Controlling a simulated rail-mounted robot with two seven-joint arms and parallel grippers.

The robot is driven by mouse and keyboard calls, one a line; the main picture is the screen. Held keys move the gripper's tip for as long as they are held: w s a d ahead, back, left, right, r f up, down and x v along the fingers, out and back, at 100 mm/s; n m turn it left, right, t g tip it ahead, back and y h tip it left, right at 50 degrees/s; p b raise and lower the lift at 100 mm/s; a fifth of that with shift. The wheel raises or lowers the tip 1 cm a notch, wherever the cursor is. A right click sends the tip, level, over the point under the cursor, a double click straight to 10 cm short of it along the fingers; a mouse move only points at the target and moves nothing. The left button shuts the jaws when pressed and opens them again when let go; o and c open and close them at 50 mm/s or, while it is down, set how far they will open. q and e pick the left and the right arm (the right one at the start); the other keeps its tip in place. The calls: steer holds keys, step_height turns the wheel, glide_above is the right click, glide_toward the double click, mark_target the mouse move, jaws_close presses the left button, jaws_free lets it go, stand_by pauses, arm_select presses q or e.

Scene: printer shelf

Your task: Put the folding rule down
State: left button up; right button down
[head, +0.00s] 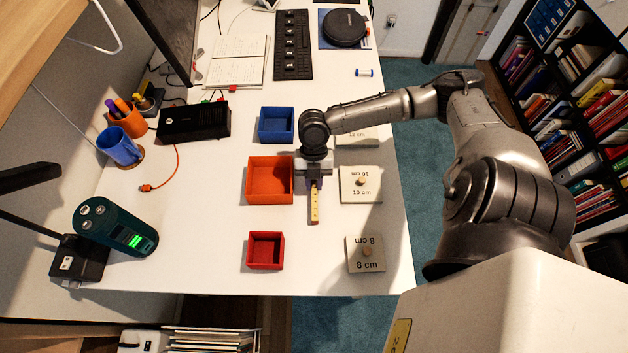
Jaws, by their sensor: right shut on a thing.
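The folding rule (314,208) is a short yellow stick with dark marks. My right gripper (314,184) is shut on its upper end, and the rule points toward the front of the desk. It is between the large orange box (269,193) and the block marked 10 cm (352,196). I cannot tell whether the rule touches the white desk (210,260). My left gripper does not show.
A blue box (276,137) and a small red box (265,263) stand in line with the orange one. A block marked 8 cm (358,267) and another partly hidden block (350,140) are at right. The desk left of the boxes has free room.

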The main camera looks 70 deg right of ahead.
steer(key=shift+d, duration=0.1)
steer(key=c, duration=1.5)
jaws_free()
steer(key=shift+f, duration=0.1)
steer(key=o, duration=0.4)
steer(key=shift+o, duration=0.2)
steer(key=shift+w+r, duration=0.1)
steer(key=shift+r, duration=0.25)
steer(key=p+v, duration=0.3)
steer(key=v, duration=0.8)
steer(key=shift+r, duration=0.3)
